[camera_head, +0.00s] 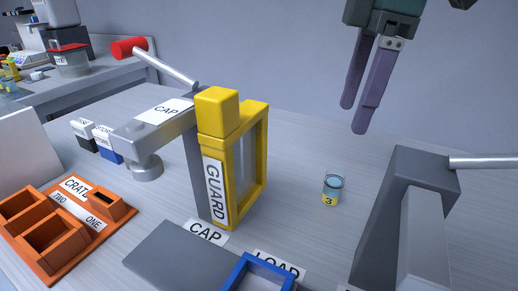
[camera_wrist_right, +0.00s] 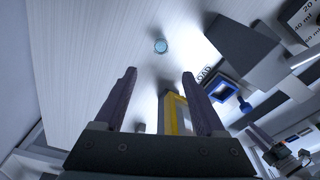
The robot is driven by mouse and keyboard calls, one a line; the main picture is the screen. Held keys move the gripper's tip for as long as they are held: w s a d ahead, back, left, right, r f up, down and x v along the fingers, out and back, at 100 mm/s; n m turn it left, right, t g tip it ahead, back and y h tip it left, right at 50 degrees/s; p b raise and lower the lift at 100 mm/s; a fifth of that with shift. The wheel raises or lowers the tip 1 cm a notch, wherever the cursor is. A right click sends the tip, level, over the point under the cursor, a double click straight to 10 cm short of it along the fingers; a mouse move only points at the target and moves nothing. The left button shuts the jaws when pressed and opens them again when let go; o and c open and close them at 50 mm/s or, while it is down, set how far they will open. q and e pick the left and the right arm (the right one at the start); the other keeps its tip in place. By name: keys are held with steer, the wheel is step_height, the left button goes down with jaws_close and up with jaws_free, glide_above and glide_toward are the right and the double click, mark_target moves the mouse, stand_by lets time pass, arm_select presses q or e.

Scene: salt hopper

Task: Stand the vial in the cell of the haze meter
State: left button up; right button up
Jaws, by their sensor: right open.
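A small clear vial (camera_head: 332,190) with bluish contents and a yellow label reading 3 stands upright on the bench. In the right wrist view the vial (camera_wrist_right: 161,46) shows from above, beyond the fingertips. My right gripper (camera_head: 356,117) hangs above the bench behind the vial in the head view, with its two purple fingers apart and nothing between them. Its fingers (camera_wrist_right: 160,73) also show in the right wrist view. No label names the haze meter, so I cannot tell which fixture it is. My left gripper is not in view.
A yellow GUARD frame (camera_head: 204,143) stands left of the vial. A grey block (camera_head: 420,166) with a metal rod stands to its right. A blue square frame (camera_head: 243,270) labelled LOAD is in front. An orange crate (camera_head: 75,262) is at left. Bench around the vial is clear.

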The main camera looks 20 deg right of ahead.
mark_target(337, 174)
step_height(337, 174, down, 3)
steer(key=shift+r+b, duration=0.1)
steer(key=shift+b, duration=0.8)
steer(key=shift+f, duration=0.4)
steer(key=f, duration=0.2)
steer(key=f+b, duration=0.1)
steer(key=f, duration=0.1)
steer(key=shift+a, duration=0.3)
step_height(337, 174, down, 5)
steer(key=shift+f+b, duration=0.1)
steer(key=shift+b, duration=0.4)
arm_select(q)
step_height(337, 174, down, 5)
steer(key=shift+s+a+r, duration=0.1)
arm_select(e)
steer(key=shift+c, duration=0.2)
steer(key=shift+w, duration=0.1)
jaws_close()
